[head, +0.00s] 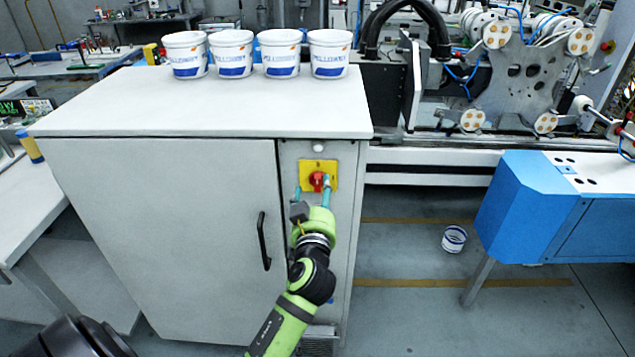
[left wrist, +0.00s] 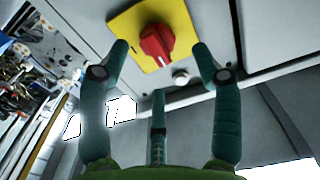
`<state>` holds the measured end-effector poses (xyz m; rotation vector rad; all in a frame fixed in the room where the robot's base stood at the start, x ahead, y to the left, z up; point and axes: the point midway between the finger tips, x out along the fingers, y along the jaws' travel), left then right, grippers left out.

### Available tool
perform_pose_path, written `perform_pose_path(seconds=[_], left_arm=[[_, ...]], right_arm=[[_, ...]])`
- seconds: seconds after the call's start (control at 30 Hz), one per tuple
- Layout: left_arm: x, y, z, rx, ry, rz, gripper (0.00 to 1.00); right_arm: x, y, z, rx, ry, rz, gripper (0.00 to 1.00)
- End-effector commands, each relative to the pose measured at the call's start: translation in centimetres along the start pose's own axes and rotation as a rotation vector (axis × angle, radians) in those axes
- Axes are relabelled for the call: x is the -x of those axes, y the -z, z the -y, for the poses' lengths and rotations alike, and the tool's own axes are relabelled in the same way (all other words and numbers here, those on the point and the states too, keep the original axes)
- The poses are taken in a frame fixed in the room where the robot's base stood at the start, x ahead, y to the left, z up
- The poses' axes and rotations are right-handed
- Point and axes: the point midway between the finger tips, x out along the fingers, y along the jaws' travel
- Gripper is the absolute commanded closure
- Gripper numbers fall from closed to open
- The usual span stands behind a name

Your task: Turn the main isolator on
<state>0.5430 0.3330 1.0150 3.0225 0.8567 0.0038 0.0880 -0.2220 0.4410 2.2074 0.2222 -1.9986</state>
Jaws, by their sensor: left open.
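The main isolator is a red rotary knob (head: 317,181) on a yellow plate (head: 331,167), on the front of a grey cabinet's narrow right panel. In the left wrist view the red knob (left wrist: 157,45) sits on the yellow plate (left wrist: 180,14), ahead of my fingers. My left gripper (head: 312,190) is in front of the plate, its teal fingers spread to either side of the knob. In the left wrist view my left gripper (left wrist: 160,52) is open, with gaps between fingertips and knob. My right gripper is not in view.
The cabinet door (head: 170,230) has a black handle (head: 264,240) left of my arm. Several white tubs stand on the cabinet top (head: 210,105). A blue machine unit (head: 540,205) stands right; a small tub (head: 454,239) lies on open floor between.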

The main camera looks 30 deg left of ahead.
Motion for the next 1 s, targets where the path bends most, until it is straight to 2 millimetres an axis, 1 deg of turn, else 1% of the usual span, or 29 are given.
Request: perform_pose_path(seconds=[0.03,0.1,0.23,0.4,0.6,0.63,0.67,0.7,0.73,0.77,1.0], left_arm=[[-0.9,0.4,0.0,-0.003,0.000,-0.001,0.35],[-2.0,0.3,0.0,-0.003,0.000,0.000,0.35],[-3.3,0.1,-0.1,-0.002,-0.002,0.001,0.35],[-4.0,-0.1,0.0,-0.002,-0.002,0.002,0.35],[-4.0,-0.1,-0.1,-0.001,-0.002,0.002,0.35],[-4.0,-0.1,-0.1,-0.001,-0.002,0.002,0.43],[-4.0,-0.1,-0.1,-0.001,-0.002,0.002,0.55],[-4.0,-0.1,-0.1,-0.001,-0.002,0.002,0.71],[-4.0,-0.1,-0.1,-0.001,-0.002,0.002,0.83],[-4.0,-0.1,-0.1,-0.001,-0.002,0.001,0.91],[-4.0,0.1,0.0,-0.005,-0.002,-0.002,0.91]], right_arm=[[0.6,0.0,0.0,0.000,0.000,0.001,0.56],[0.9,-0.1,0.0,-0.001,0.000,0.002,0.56],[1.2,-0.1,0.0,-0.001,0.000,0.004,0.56],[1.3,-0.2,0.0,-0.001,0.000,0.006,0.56],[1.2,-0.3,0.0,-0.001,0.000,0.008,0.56],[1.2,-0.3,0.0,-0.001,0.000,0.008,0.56],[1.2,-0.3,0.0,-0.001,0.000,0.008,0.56],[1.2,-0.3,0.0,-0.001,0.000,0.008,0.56],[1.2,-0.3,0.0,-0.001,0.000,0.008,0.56],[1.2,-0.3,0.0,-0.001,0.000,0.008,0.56],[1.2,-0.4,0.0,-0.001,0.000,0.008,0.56]])
